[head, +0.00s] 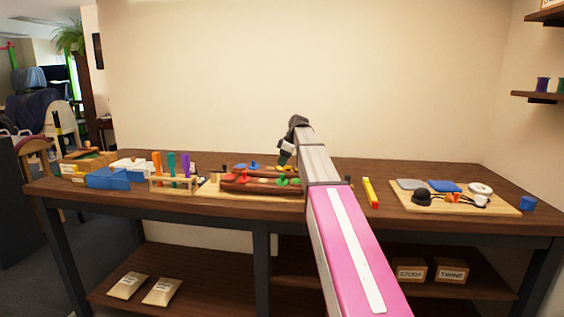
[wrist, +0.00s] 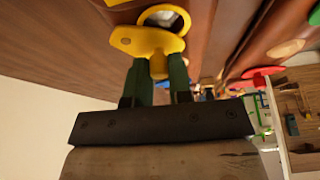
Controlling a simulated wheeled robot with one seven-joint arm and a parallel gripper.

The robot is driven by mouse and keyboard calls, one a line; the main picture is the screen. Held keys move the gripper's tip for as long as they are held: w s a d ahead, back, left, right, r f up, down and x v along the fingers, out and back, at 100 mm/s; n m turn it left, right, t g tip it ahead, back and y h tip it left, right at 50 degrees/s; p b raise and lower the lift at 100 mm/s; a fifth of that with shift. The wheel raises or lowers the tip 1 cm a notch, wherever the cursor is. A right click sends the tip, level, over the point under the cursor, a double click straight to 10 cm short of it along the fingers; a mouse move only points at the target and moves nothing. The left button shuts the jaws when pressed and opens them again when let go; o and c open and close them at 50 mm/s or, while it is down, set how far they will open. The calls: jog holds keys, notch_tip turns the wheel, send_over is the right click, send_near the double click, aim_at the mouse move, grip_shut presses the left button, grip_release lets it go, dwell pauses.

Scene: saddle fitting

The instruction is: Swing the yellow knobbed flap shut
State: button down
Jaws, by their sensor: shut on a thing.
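The yellow flap (wrist: 148,40) shows in the wrist view, lying near a brown leather surface, with a yellow part reaching down between my green fingers. My gripper (wrist: 158,72) is shut on this part, which I take to be the knob; the fingers hide much of it. A pale round spot (wrist: 165,17) shows at the flap's upper edge. In the head view my gripper (head: 284,160) is over the brown leather saddle piece (head: 262,188) on the table. The flap is too small there to make out clearly.
Red (head: 243,177), blue and green pieces sit around the leather piece. A wooden rack with coloured handles (head: 172,182) and a blue box (head: 108,179) stand to the left. A yellow stick (head: 370,192) and a board of small items (head: 460,206) lie to the right.

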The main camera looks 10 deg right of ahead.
jog(key=n, duration=0.1)
jog(key=n+g, duration=0.1)
jog(key=n, duration=0.2)
jog(key=shift+s+d+n+g, duration=0.3)
jog(key=shift+s+d+g, duration=0.1)
jog(key=shift+s+d+n+g, duration=0.1)
jog(key=shift+d+n+g, duration=0.15)
jog(key=shift+n, duration=0.55)
jog(key=shift+s+d+n+g, duration=0.15)
jog(key=shift+n+g, duration=0.2)
jog(key=shift+n, duration=0.45)
jog(key=shift+s+d+n+g, duration=0.1)
jog(key=shift+d+n+g, duration=0.15)
jog(key=shift+n, duration=0.55)
jog(key=shift+h, duration=0.3)
jog(key=c, duration=1.1)
grip_release()
jog(key=shift+o, duration=0.2)
